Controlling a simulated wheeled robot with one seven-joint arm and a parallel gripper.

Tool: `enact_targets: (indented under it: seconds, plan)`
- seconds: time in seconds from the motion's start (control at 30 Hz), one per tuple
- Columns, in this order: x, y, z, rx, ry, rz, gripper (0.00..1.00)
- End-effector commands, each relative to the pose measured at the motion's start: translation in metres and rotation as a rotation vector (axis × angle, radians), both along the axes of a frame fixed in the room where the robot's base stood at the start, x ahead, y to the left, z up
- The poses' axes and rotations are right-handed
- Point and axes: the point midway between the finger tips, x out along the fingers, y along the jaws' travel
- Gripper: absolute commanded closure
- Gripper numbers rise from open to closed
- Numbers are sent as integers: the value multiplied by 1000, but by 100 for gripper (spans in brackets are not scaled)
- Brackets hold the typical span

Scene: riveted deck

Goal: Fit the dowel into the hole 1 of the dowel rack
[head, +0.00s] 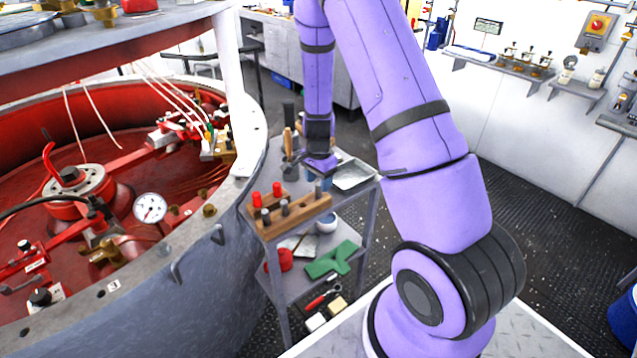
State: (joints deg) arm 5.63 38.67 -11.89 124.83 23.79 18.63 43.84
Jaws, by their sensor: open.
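The wooden dowel rack (293,218) sits on the top of a small grey trolley, near its front left edge. Short grey pegs and red-topped pegs stand in or behind it. I cannot tell which of them is the dowel, and hole 1 cannot be made out. My gripper (322,178) points down over the trolley, just behind the right part of the rack. It is open, and I see nothing held in it. Its fingertips are small and hard to make out against the items behind.
A metal tray (353,174) lies at the trolley's right back, beside a blue container (318,184). Tall tools stand at the back left. The lower shelf holds a green cloth (331,260) and a red item (279,260). A large round red-lined vessel (205,275) stands close on the left.

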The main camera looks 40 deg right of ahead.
Motion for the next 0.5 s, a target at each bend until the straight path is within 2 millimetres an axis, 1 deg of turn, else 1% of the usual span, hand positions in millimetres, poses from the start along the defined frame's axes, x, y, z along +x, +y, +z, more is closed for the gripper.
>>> enact_targets:
  seconds: [0.3, 0.5]
  plan:
    - [1, 1, 57, -1, -5, 3, 49]
    - [1, 1, 85, 0, -4, 2, 49]
